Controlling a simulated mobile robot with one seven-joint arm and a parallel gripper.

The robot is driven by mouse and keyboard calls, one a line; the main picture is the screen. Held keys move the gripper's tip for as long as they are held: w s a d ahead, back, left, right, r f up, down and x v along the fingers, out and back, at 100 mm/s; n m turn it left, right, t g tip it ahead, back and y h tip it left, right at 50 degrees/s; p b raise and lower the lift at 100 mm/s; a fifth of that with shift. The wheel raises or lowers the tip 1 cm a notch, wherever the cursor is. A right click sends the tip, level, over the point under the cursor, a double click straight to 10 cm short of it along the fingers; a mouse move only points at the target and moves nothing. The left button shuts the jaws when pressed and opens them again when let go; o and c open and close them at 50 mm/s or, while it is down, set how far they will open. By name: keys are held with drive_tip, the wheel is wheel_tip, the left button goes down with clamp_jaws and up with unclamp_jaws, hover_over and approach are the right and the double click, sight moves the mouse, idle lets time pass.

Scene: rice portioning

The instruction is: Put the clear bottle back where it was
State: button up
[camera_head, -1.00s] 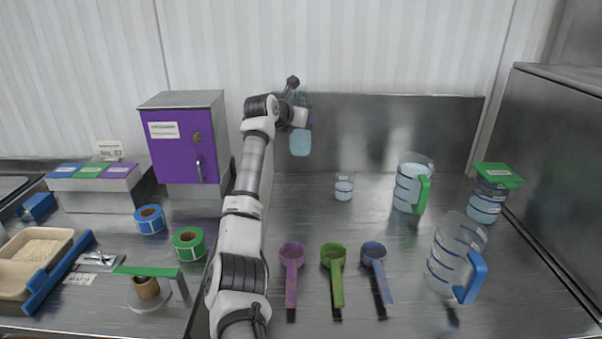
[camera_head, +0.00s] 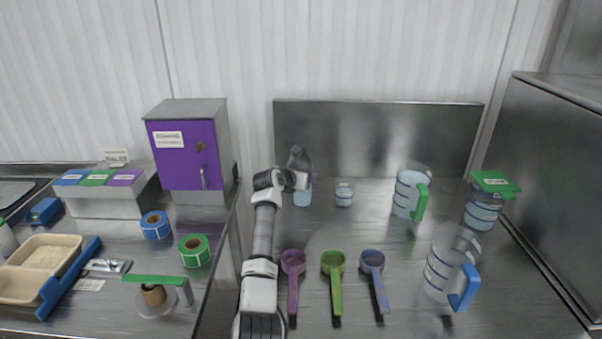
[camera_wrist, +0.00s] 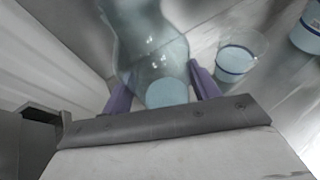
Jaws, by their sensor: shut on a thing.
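The clear bottle (camera_head: 302,196) with pale blue liquid in its lower part is upright at the back of the steel counter, left of the small clear cup (camera_head: 344,194). My gripper (camera_head: 301,180) is shut on the bottle. In the wrist view the bottle (camera_wrist: 150,45) lies between the two purple fingers of my gripper (camera_wrist: 160,88). The bottle's base is at or very near the counter; I cannot tell whether it touches. My gripper hides part of the bottle in the head view.
A green-handled jug (camera_head: 408,192), a blue-handled jug (camera_head: 447,262) and a green-lidded container (camera_head: 482,209) stand to the right. Purple (camera_head: 293,270), green (camera_head: 334,275) and blue scoops (camera_head: 373,265) lie in front. A steel back panel (camera_head: 380,135) rises behind.

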drive_tip(key=o, duration=1.2)
drive_tip(key=shift+r, duration=0.15)
drive_tip(key=shift+s+a, duration=0.1)
